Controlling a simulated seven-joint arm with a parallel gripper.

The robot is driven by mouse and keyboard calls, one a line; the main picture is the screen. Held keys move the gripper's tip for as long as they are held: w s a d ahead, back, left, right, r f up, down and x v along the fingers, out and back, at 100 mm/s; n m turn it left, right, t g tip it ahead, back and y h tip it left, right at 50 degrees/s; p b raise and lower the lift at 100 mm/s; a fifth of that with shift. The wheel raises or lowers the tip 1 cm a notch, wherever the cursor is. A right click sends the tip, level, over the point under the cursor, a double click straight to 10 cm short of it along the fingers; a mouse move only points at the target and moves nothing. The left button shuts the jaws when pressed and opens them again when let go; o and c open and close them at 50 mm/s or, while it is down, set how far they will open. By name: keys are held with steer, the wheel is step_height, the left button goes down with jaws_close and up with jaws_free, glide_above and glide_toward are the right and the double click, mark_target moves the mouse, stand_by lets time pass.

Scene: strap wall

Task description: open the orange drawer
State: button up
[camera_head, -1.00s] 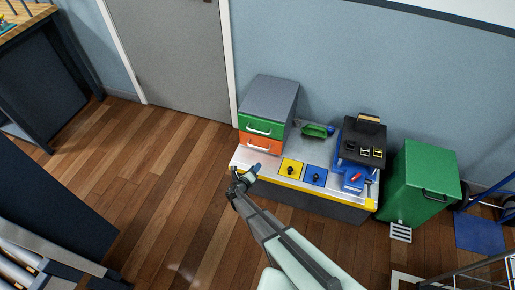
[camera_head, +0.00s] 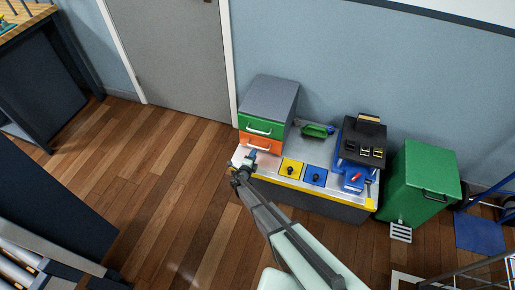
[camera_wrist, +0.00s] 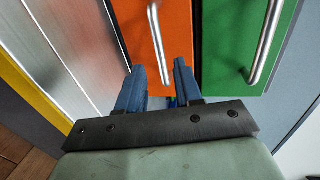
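The orange drawer (camera_head: 262,146) is the lower of two drawers in a grey-topped cabinet on the bench and looks shut. Its light bar handle also shows in the wrist view (camera_wrist: 157,42), running upward in that picture across the orange front (camera_wrist: 178,35). My gripper (camera_head: 249,157) is just in front of the orange drawer. In the wrist view its two blue fingers (camera_wrist: 159,68) are apart, one on each side of the handle's lower end in the picture. I cannot tell whether the fingertips reach the handle's depth. Nothing is held.
The green drawer (camera_head: 261,127) with a similar handle is directly above. On the bench (camera_head: 274,180) are a yellow panel (camera_head: 291,169) and a blue panel (camera_head: 314,176) with black knobs. A blue-and-black unit stands farther right, and a green bin (camera_head: 422,183) beyond the bench.

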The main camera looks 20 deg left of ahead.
mark_target(258, 147)
steer(key=x, duration=0.7)
steer(key=shift+w, duration=0.15)
jaws_close()
stand_by(0.4)
